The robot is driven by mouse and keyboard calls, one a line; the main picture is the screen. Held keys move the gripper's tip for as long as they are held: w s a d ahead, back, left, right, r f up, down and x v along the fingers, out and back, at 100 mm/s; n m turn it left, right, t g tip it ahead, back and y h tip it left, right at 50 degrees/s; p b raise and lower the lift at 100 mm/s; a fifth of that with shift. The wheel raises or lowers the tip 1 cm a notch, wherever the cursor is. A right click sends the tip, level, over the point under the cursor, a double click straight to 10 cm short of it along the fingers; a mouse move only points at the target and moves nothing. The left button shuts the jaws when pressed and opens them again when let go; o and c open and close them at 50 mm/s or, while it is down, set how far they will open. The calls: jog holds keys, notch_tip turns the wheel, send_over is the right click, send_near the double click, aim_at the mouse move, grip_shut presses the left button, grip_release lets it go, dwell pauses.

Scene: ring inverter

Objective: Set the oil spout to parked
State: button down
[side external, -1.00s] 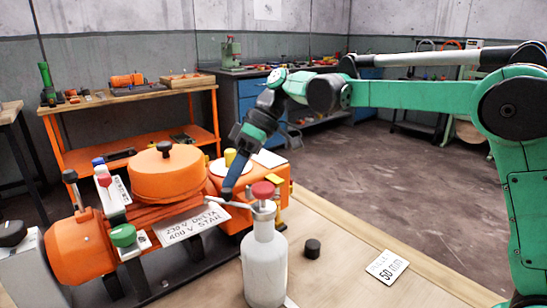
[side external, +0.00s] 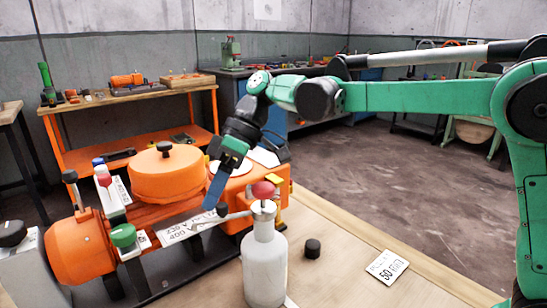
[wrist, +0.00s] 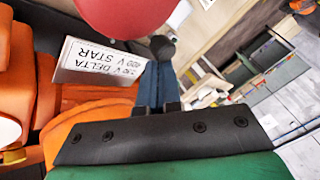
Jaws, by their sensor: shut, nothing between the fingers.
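The white oil bottle (side external: 265,265) stands upright at the front of the bench, topped by a red knob (side external: 263,190). Its pale spout (side external: 238,215) points left from the neck toward the orange machine, and a dark round end (side external: 222,210) shows at its tip. My gripper (side external: 209,206) is shut and empty, its blue fingers slanting down just left of that end. In the wrist view the fingers (wrist: 155,85) reach close to the dark end (wrist: 162,47); I cannot tell whether they touch it. A red knob (wrist: 125,12) looms close at the top.
The orange machine (side external: 165,180) fills the left of the bench, with a "230 V DELTA / 400 V STAR" plate (side external: 188,228). A small black cap (side external: 312,248) and a "50 mm" card (side external: 387,265) lie right of the bottle.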

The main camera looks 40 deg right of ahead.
jog(key=shift+s+d, duration=0.1)
jog(key=shift+s, duration=0.05)
jog(key=shift+s+d, duration=0.5)
jog(key=shift+d, duration=0.05)
jog(key=shift+v, duration=2.7)
jog(key=shift+a+r, duration=0.15)
jog(key=shift+a, duration=0.05)
